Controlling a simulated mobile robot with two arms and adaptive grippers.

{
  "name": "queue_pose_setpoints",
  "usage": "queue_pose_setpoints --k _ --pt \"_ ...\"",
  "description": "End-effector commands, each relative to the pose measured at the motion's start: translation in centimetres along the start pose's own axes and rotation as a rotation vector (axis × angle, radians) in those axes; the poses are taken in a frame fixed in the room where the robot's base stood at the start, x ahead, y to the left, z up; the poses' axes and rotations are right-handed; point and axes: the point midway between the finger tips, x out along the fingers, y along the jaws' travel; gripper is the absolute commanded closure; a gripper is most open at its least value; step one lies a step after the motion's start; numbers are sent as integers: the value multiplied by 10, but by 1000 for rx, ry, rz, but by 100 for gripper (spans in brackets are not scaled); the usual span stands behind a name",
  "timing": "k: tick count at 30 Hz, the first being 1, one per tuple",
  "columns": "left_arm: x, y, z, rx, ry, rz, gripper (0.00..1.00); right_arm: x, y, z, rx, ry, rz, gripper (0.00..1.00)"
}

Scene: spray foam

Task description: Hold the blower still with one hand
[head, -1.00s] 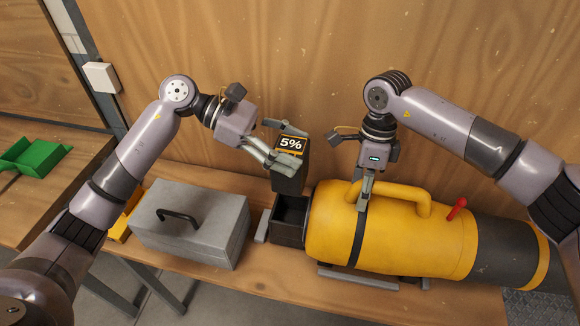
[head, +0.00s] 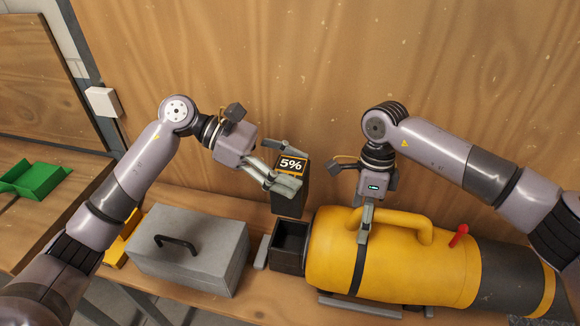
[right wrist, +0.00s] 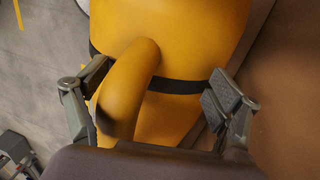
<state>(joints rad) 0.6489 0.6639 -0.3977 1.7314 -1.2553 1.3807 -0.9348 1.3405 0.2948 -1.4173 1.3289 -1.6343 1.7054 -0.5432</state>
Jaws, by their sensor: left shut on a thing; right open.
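The yellow blower (head: 400,270) lies on its side on the bench, with a top handle (head: 420,222), a black strap and a red lever (head: 458,236). My right gripper (head: 366,222) points down at the handle's left end. In the right wrist view the open fingers (right wrist: 158,98) stand on either side of the handle (right wrist: 130,85), with gaps visible. My left gripper (head: 282,167) is shut on a black battery (head: 288,203) labelled 5%. It holds the battery upright, above and apart from the open dark battery bay (head: 289,240) at the blower's left end.
A grey toolbox (head: 190,250) with a black handle stands left of the blower. A green tray (head: 36,180) lies on the far-left bench. A wooden wall (head: 300,60) rises behind the bench. A yellow object (head: 115,250) is partly hidden behind the toolbox.

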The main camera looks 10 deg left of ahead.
Motion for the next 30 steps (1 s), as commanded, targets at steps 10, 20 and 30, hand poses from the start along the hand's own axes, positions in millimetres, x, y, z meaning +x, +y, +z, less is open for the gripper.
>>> queue_pose_setpoints --k 10,20,30 --pt "0 0 1 1 -2 1 100 -13 -1 0 1 -2 -6 15" --pt "0 0 1 1 -2 1 100 -79 -1 1 1 -2 -6 15" --pt "0 0 1 1 -2 1 100 -119 0 0 -1 0 -2 15"
